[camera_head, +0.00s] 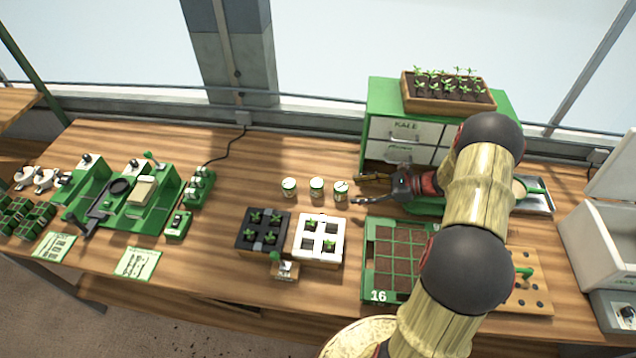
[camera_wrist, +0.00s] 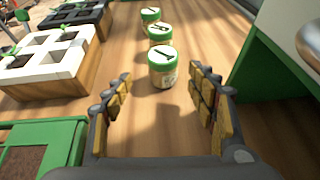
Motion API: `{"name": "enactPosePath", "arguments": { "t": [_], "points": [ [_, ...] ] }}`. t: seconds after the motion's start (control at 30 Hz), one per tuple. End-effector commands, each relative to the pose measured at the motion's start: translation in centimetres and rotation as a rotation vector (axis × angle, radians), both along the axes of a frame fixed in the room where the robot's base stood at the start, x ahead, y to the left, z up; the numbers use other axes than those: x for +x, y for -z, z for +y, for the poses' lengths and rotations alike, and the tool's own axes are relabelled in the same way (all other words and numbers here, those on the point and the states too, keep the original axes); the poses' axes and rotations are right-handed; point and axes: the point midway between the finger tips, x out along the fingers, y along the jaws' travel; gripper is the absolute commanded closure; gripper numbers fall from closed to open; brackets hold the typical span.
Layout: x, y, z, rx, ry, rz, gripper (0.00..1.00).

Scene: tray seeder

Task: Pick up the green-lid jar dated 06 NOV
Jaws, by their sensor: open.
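Three small green-lid jars stand upright in a row on the wooden bench: the left jar (camera_head: 289,187), the middle jar (camera_head: 317,187) and the right jar (camera_head: 341,190). In the wrist view the nearest jar (camera_wrist: 162,68) stands just beyond my fingertips, with the second jar (camera_wrist: 159,34) and the far jar (camera_wrist: 150,15) behind it. Dark marks show on the lids, but the dates are too small to read. My gripper (camera_head: 368,189) is open and empty, to the right of the row. In the wrist view my gripper (camera_wrist: 165,90) has its fingers spread either side of the nearest jar's line.
A green cabinet (camera_head: 376,115) with drawers stands behind my gripper. In front are a white tray (camera_head: 300,238), a dark tray (camera_head: 243,238) and a green seed tray (camera_head: 369,265).

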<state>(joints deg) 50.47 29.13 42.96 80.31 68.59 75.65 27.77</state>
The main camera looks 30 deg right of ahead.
Motion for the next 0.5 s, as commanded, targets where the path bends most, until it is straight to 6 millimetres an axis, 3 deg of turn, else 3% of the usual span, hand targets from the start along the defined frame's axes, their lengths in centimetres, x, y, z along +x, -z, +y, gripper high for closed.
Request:
{"name": "enactPosePath", "arguments": {
  "t": [0.5],
  "points": [
    [5.1, 0.1, 6.5, 0.001, -0.002, 0.0, 0.42]
  ]
}}
